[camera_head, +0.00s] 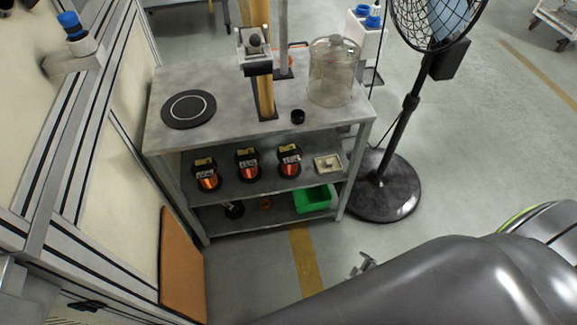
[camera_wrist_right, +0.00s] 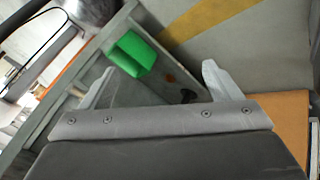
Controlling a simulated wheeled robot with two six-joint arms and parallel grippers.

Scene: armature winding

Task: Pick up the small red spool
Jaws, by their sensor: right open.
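A small orange-red item (camera_head: 265,203), likely the small red spool, lies on the bottom shelf of the metal rack, between a black item (camera_head: 234,210) and a green bin (camera_head: 314,199). In the right wrist view it shows as a small orange patch (camera_wrist_right: 168,77) between the fingers, well beyond them. Its shape is too small to tell. My right gripper (camera_head: 362,265) is open and empty, in front of the rack, low and to its right; its two fingers also show in the right wrist view (camera_wrist_right: 158,84). My left gripper is not in view.
Three larger copper-coloured spools (camera_head: 248,167) and a small tray (camera_head: 328,163) stand on the middle shelf. A glass jar (camera_head: 331,85) and a black disc (camera_head: 188,109) are on top. A fan (camera_head: 383,187) stands right of the rack. An orange panel (camera_head: 181,260) is at left.

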